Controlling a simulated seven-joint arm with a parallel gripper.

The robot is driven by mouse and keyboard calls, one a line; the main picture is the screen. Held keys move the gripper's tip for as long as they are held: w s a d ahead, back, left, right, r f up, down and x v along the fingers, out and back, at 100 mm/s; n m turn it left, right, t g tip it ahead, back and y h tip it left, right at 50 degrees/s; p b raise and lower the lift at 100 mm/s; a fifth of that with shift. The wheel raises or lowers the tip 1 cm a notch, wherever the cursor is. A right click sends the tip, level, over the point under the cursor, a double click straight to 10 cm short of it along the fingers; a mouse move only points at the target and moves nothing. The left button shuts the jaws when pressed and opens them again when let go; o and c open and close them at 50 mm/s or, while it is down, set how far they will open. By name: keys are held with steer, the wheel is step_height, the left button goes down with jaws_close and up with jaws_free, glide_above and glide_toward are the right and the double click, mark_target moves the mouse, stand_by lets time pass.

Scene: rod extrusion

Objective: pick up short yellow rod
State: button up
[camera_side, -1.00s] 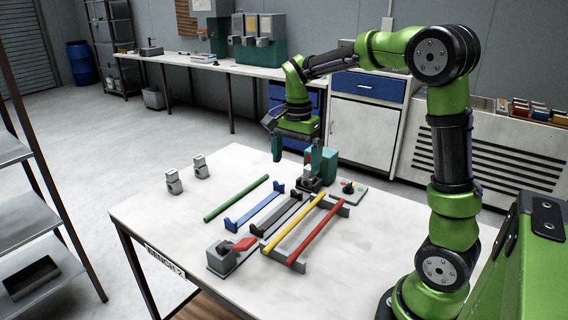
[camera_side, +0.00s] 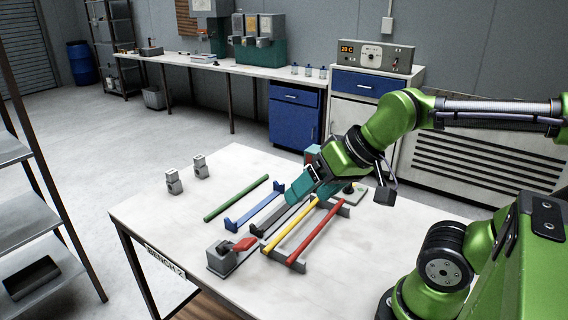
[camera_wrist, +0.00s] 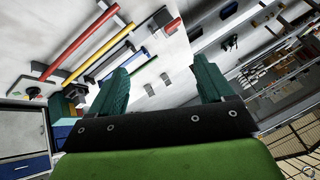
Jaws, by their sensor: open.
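The yellow rod (camera_side: 292,228) lies on a grey rack beside a longer-looking red rod (camera_side: 316,234), which is on its right. In the wrist view the yellow rod (camera_wrist: 104,52) shows at the upper left beside the red rod (camera_wrist: 84,42). My gripper (camera_side: 304,195) has teal fingers and is tilted over the far end of the rods, partly covering what lies behind. In the wrist view its fingers (camera_wrist: 160,82) are wide apart with nothing between them. The yellow rod is outside the fingers, to their upper left.
A green rod (camera_side: 236,198), a blue holder (camera_side: 255,212) and a grey holder (camera_side: 282,217) lie left of the yellow rod. A grey clamp with a red handle (camera_side: 222,258) stands at the front. Two small grey blocks (camera_side: 174,182) stand at the left.

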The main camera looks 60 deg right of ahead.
steer(key=c, duration=0.6)
steer(key=m+g+h, duration=0.2)
steer(key=m+g, duration=0.5)
steer(key=m, duration=0.7)
glide_above(298, 217)
step_height(298, 217, down, 5)
steer(key=f, duration=1)
steer(key=shift+s+d+f, duration=0.15)
steer(key=shift+s, duration=0.15)
steer(key=shift+w+f, duration=0.15)
steer(key=shift+f, duration=1.4)
steer(key=shift+w+f, duration=0.15)
steer(key=shift+f, duration=1.35)
